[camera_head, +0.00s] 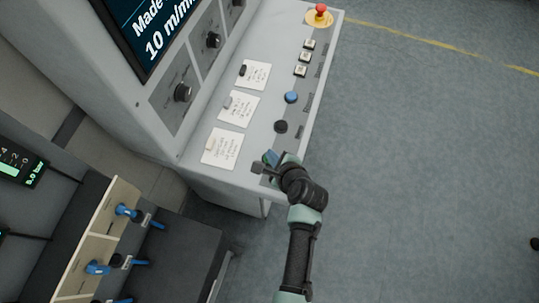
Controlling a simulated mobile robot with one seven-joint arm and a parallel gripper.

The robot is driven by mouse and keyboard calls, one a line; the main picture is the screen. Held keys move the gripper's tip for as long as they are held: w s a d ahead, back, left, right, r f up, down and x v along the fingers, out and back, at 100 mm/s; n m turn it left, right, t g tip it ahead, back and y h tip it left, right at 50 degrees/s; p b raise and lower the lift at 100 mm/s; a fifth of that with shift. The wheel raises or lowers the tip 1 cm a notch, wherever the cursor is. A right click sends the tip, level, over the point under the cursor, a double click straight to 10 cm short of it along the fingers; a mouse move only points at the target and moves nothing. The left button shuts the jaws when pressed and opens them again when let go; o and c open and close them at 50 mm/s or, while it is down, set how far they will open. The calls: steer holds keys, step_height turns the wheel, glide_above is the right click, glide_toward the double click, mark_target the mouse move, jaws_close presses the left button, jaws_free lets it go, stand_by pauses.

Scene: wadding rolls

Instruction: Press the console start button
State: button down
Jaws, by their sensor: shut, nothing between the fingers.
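The console (259,113) is a light grey panel with a row of controls along its right side. From the near end these are a black round button (281,127), a blue round button (291,97), several small square pale buttons (302,57) and a red mushroom button on a yellow base (319,13). I cannot read which one is the start button. My gripper (265,162) is shut and empty at the console's near end, just below the black button. My wrist hides part of the panel's near right corner, and whether the gripper touches the panel cannot be told.
Paper notes (238,108) lie on the panel. A screen (146,30) and black knobs (183,92) are on the upright face to the left. A board with blue-handled parts (127,211) stands at lower left.

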steer(key=shift+f, duration=0.35)
steer(key=shift+r, duration=0.1)
stand_by(0.4)
steer(key=shift+r+p, duration=0.8)
steer(key=shift+r, duration=0.1)
step_height(320, 180, up, 5)
steer(key=p, duration=0.5)
stand_by(0.6)
